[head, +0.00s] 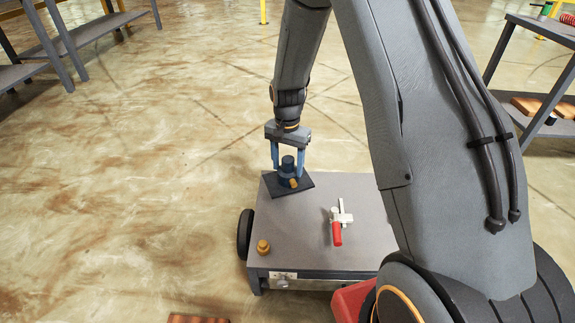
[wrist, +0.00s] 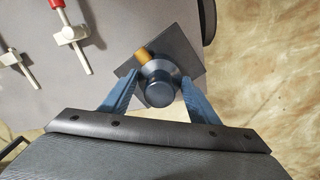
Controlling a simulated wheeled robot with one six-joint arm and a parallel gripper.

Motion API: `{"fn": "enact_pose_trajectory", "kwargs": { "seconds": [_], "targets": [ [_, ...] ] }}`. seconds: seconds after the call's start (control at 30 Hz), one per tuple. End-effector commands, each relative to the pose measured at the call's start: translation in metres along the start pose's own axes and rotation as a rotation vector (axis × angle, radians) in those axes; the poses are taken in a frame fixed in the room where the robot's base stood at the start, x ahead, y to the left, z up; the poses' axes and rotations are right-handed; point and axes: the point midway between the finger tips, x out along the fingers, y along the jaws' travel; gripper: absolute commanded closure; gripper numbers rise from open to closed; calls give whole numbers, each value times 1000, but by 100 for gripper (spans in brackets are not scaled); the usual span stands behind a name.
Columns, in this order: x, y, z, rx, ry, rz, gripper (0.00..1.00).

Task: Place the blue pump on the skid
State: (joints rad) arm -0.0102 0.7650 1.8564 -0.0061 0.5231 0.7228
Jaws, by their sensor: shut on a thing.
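The blue pump (head: 286,170) has a round body and a brass-coloured outlet on its side. It stands upright on or just above a dark square plate (head: 306,184) at the far left corner of a grey wheeled cart (head: 290,228). My gripper (head: 288,173) points down and is shut on the pump, one blue finger on each side. In the wrist view the pump (wrist: 160,88) is between the fingers, with its outlet toward the upper left and the plate (wrist: 180,45) below it. I cannot tell whether the plate is part of the pump, or whether it touches the cart top.
A red-handled toggle clamp (head: 337,232) is on the cart's middle right. A small brass fitting (head: 263,247) stands at its front left. Grey shelves stand at the far left (head: 75,38) and right (head: 545,110). The floor left of the cart is clear.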

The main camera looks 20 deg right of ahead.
Motion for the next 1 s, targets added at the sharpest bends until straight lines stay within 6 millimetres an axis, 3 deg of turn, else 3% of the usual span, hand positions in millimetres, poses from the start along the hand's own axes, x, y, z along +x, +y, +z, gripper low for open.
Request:
{"fn": "enact_pose_trajectory", "kwargs": {
  "seconds": [0.27,0.53,0.97,1.0],
  "targets": [
    [21,-1,-1,0,1,-1,100],
    [57,-1,-1,0,1,-1,100],
    [60,-1,-1,-1,2,-2,100],
    [62,0,0,-1,0,0,41]
  ]
}}
